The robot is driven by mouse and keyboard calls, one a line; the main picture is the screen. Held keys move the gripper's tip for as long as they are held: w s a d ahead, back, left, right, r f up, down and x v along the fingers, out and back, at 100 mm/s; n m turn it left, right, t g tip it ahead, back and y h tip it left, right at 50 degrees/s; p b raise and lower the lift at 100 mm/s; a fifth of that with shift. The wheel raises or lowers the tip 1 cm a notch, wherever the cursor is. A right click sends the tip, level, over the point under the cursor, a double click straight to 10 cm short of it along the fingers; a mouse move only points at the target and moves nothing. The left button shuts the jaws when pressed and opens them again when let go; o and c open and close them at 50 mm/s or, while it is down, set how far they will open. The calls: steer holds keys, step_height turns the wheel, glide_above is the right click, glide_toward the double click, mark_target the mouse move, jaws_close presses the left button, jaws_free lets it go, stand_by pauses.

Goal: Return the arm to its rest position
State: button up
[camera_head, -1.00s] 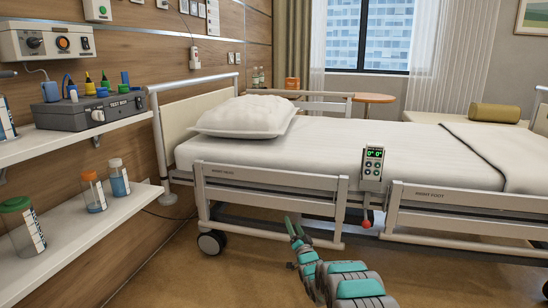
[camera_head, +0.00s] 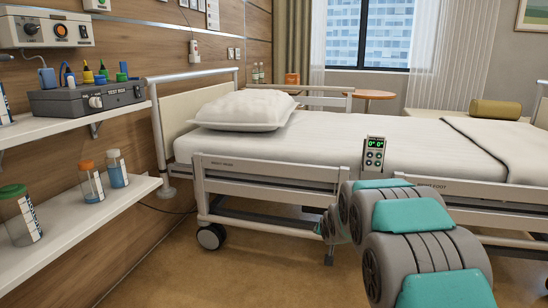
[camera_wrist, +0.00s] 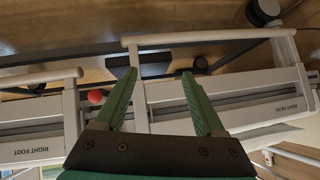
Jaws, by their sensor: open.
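My gripper (camera_wrist: 158,73) is open in the wrist view, its two green fingers apart with nothing between them. Behind the fingers in that view are the bed's side rails (camera_wrist: 215,98), which appear upside down, and a red knob (camera_wrist: 96,97) beside the left finger. In the head view my grey and teal arm reaches in from the lower right in front of the bed (camera_head: 260,182). The gripper end is small and low beside the bed there, mostly hidden behind my arm links. I cannot tell from that view whether it touches the bed.
A handset (camera_head: 374,152) hangs on the bed's side rail, just above my arm. Wall shelves (camera_head: 100,212) with bottles and a grey test box (camera_head: 88,99) stand at the left. The floor (camera_head: 180,275) between shelves and bed is clear.

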steer(key=s+a+n+g+b, duration=0.15)
steer(key=s+g, duration=0.45)
steer(key=s, duration=2.2)
steer(key=s+n+g+b, duration=0.2)
steer(key=s+g, duration=0.4)
steer(key=s, duration=2.2)
step_height(320, 180, up, 14)
steer(key=p, duration=1.4)
steer(key=shift+y, duration=0.3)
